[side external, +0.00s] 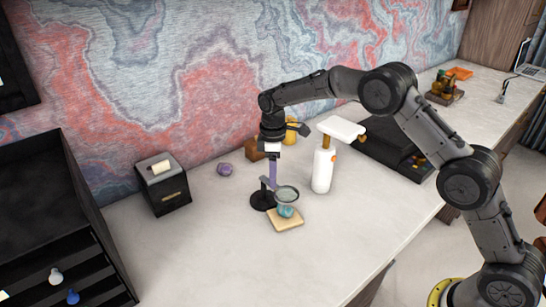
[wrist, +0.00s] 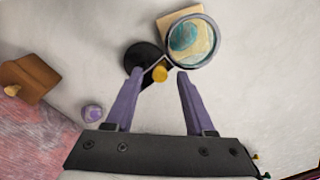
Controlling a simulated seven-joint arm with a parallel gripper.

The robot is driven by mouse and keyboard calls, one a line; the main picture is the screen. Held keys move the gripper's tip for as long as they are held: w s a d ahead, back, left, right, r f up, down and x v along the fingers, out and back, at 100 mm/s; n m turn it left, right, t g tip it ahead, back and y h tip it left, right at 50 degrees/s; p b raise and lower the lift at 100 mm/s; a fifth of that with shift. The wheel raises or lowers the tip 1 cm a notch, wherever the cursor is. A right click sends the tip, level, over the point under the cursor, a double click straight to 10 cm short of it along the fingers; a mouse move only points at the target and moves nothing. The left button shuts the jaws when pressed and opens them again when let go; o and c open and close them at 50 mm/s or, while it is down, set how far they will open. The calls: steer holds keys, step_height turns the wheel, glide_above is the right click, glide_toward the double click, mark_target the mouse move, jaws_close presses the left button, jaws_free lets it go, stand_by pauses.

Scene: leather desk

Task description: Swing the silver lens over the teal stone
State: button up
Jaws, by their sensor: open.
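The silver lens (side external: 287,193) is a round magnifier on a stand with a black base (side external: 262,200). In the wrist view the lens (wrist: 216,40) sits at the upper right, joined by an arm to the stand with a yellow knob (wrist: 160,74). The teal stone (side external: 285,211) rests on a light wooden plate (side external: 290,222). In the wrist view the teal stone (wrist: 184,37) shows largely through the lens. My gripper (wrist: 159,72) is open, its purple fingers spread to either side of the knob and arm; I cannot tell whether they touch. In the side view my gripper (side external: 271,184) hangs at the stand.
A white pump bottle (side external: 322,170) stands close on the right. A purple stone (side external: 224,169) and a black box (side external: 163,185) are to the left. A wooden block (wrist: 30,77) is left in the wrist view. The front desk surface is clear.

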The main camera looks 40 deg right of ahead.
step_height(320, 180, up, 13)
stand_by(0.4)
steer(key=shift+r, duration=0.2)
